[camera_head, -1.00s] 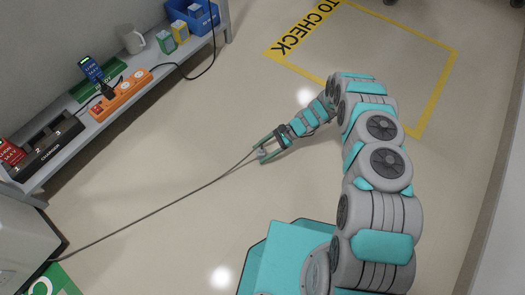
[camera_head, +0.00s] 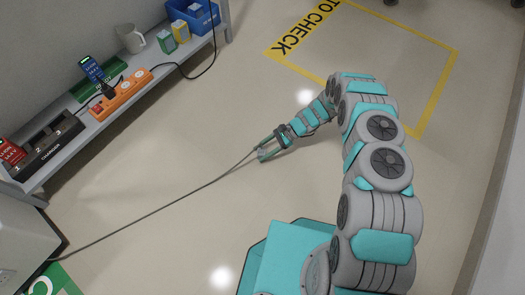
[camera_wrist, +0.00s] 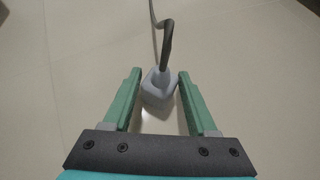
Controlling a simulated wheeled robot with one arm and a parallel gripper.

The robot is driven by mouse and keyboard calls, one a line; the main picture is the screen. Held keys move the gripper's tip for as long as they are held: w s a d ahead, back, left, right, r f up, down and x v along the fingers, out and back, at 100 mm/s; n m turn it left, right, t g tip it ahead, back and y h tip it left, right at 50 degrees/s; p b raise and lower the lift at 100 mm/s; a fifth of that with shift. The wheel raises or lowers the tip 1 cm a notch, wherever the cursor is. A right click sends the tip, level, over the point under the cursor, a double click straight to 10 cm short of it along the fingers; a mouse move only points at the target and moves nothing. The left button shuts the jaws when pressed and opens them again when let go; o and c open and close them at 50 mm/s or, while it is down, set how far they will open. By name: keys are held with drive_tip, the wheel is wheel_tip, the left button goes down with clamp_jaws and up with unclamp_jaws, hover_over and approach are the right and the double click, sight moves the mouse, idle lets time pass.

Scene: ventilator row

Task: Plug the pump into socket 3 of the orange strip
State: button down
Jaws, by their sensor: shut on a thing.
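My gripper (camera_head: 263,149) is low over the open floor, far from the shelf. In the wrist view, its green fingers (camera_wrist: 160,75) are shut on a pale grey plug (camera_wrist: 158,92), with a dark cable (camera_wrist: 167,40) leaving it away from the palm. In the head view the cable (camera_head: 160,208) runs down left to the pale grey box at the left edge; its far end is hidden. The orange strip (camera_head: 122,92) lies on the shelf at upper left. A black plug sits near its left end and a cable reaches its right end. Socket numbers are unreadable.
The grey shelf (camera_head: 85,120) also bears a black charger dock (camera_head: 45,146), phone (camera_head: 92,69), mug (camera_head: 131,39), small boxes and a blue bin (camera_head: 195,18). A pale grey box (camera_head: 22,235) stands at lower left. Floor between gripper and shelf is clear except for the cable.

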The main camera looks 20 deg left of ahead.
sight(263, 149)
drive_tip(key=shift+r, duration=0.1)
drive_tip(key=shift+r+p, duration=0.4)
drive_tip(key=shift+r, duration=1.05)
